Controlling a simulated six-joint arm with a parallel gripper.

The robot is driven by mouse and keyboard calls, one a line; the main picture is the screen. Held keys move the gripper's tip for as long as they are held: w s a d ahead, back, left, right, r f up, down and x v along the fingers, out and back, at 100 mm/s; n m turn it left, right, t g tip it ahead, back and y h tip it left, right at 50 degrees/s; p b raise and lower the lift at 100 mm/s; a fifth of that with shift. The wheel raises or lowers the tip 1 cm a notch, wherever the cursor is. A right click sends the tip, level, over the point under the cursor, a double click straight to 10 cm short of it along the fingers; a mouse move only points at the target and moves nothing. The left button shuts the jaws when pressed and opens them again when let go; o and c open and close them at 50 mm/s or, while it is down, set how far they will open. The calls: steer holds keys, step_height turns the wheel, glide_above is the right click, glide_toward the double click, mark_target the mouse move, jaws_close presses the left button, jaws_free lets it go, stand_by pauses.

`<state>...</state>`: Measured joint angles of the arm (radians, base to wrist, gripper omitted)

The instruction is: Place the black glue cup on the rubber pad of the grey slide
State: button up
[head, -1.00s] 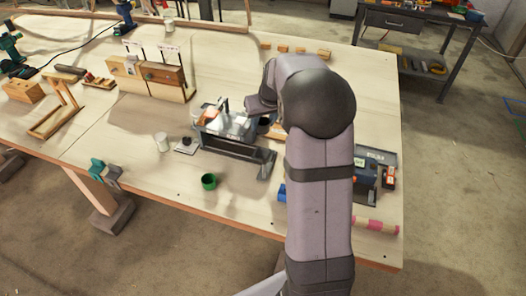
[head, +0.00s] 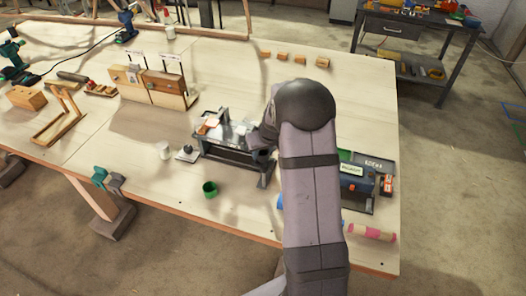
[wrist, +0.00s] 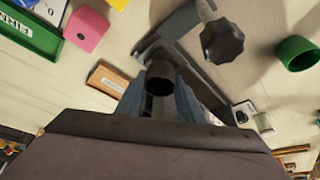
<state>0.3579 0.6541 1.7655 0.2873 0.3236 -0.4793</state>
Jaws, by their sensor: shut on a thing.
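The black glue cup (wrist: 160,76) is upright between the two fingers of my gripper (wrist: 159,92) in the wrist view, with its dark open mouth facing the camera. My gripper is shut on it. In the head view my arm hides the cup and most of the gripper. The dark grey metal fixture with the slide (head: 233,142) stands on the bench just left of my arm's end. In the wrist view its dark rail (wrist: 176,45) runs close around the cup. I cannot make out the rubber pad, nor whether the cup touches anything below.
A black star knob (wrist: 222,41) stands up beside the cup. A green cup (head: 209,188) is in front of the fixture. A white jar (head: 163,151) and a small black-topped item (head: 187,153) are to its left.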

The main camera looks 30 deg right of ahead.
steer(key=shift+f, duration=0.3)
steer(key=shift+f, duration=0.1)
steer(key=shift+f+b, duration=0.15)
steer(key=shift+b, duration=0.15)
steer(key=o, duration=1)
steer(key=b+v, duration=0.2)
steer(key=v, duration=1)
steer(key=shift+r, duration=0.3)
